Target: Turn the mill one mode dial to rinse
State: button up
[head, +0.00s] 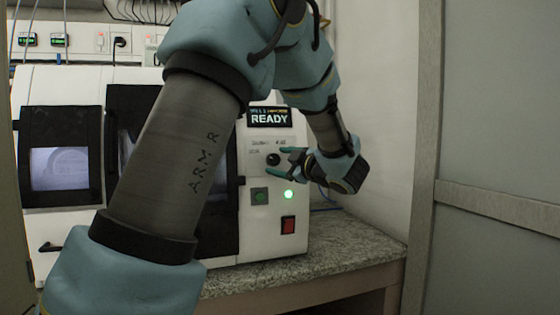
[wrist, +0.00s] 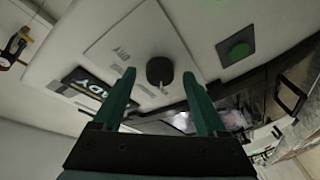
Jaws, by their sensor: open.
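The mode dial (head: 273,159) is a small black knob on the white front panel of the mill (head: 255,215), below a display reading READY (head: 269,117). In the wrist view the dial (wrist: 160,71) shows a light pointer mark, with label text around it, including DRY. My gripper (head: 288,162) is right in front of the panel beside the dial. In the wrist view its two green fingers (wrist: 160,90) are apart, with the dial between and just beyond their tips. Contact with the dial does not show. The word rinse is not clearly legible.
A green button (head: 260,196), a lit green lamp (head: 289,194) and a red switch (head: 288,225) sit below the dial. The mill stands on a granite counter (head: 350,245). A wall and a grey panel (head: 500,130) stand to the right. My arm hides much of the mill.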

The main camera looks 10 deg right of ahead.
grip_shut()
dwell(0.7)
